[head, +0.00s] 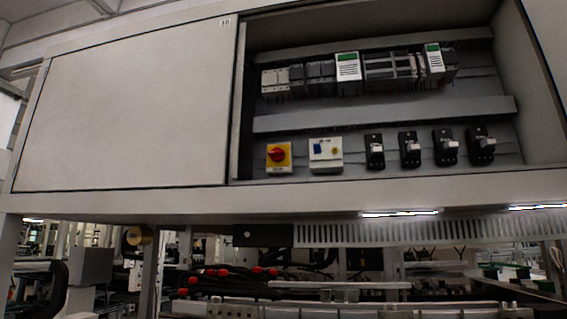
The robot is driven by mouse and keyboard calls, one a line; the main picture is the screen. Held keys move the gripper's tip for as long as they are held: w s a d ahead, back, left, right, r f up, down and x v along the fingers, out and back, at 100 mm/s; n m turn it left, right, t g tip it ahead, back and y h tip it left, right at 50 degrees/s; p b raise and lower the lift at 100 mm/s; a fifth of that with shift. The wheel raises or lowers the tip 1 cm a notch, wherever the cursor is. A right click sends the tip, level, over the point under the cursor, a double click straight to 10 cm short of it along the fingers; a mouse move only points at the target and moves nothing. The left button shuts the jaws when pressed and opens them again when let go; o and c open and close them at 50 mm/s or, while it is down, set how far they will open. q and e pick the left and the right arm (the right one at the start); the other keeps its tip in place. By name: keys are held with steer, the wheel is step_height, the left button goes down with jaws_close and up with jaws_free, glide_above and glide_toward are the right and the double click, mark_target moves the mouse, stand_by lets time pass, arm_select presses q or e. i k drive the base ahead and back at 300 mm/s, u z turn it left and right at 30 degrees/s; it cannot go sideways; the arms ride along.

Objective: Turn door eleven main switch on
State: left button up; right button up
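A main switch with a red rotary knob on a yellow plate (279,156) sits at the lower left inside an open overhead cabinet (385,118). The knob's exact position is too small to tell. To its left is a closed grey cabinet door (125,108) with a small number label (225,22) at its upper right, which looks like 10. I cannot read a label for the open compartment. Neither of my grippers is in the head view.
Right of the switch are a white device with a blue part (325,152) and several black breakers (411,148). A row of modules (378,68) runs above them. Below the cabinet are lights (400,213), a slotted duct (430,232) and dark cables with red connectors (240,272).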

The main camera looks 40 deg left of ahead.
mark_target(278, 154)
steer(key=i, duration=0.15)
steer(key=u, duration=1.4)
steer(key=k, duration=1.3)
steer(key=u, duration=0.7)
steer(key=i, duration=1.3)
steer(key=z, duration=0.15)
